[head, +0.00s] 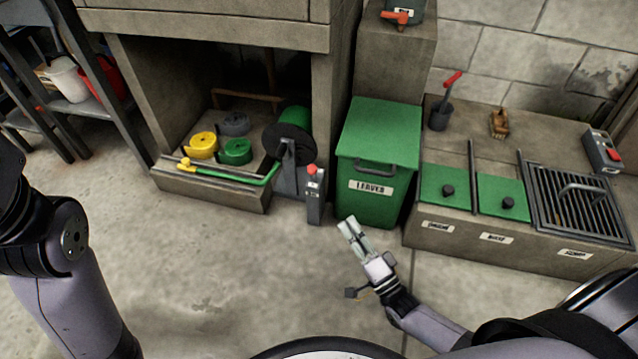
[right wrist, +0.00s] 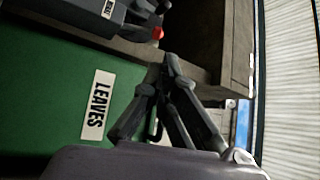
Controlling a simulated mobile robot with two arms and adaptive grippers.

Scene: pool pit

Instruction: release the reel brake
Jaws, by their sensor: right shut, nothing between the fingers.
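The hose reel (head: 283,141) has black discs with green hose wound between them and stands at the front of the concrete alcove. A grey post (head: 315,200) with a red knob (head: 312,169) stands just right of the reel. I cannot tell the brake's setting. My right gripper (head: 347,223) is shut and empty, in front of the post and the green bin, apart from both in the head view. In the right wrist view the closed fingers (right wrist: 170,62) show before the green bin, and a small red knob (right wrist: 157,33) shows beyond them. My left gripper is out of view.
The green bin labelled LEAVES (head: 376,140) stands right of the post. Yellow (head: 203,144) and green (head: 236,151) coils lie in the alcove. A low concrete bench (head: 430,233) with green lids and a grate fills the right. The floor (head: 215,265) in front is clear.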

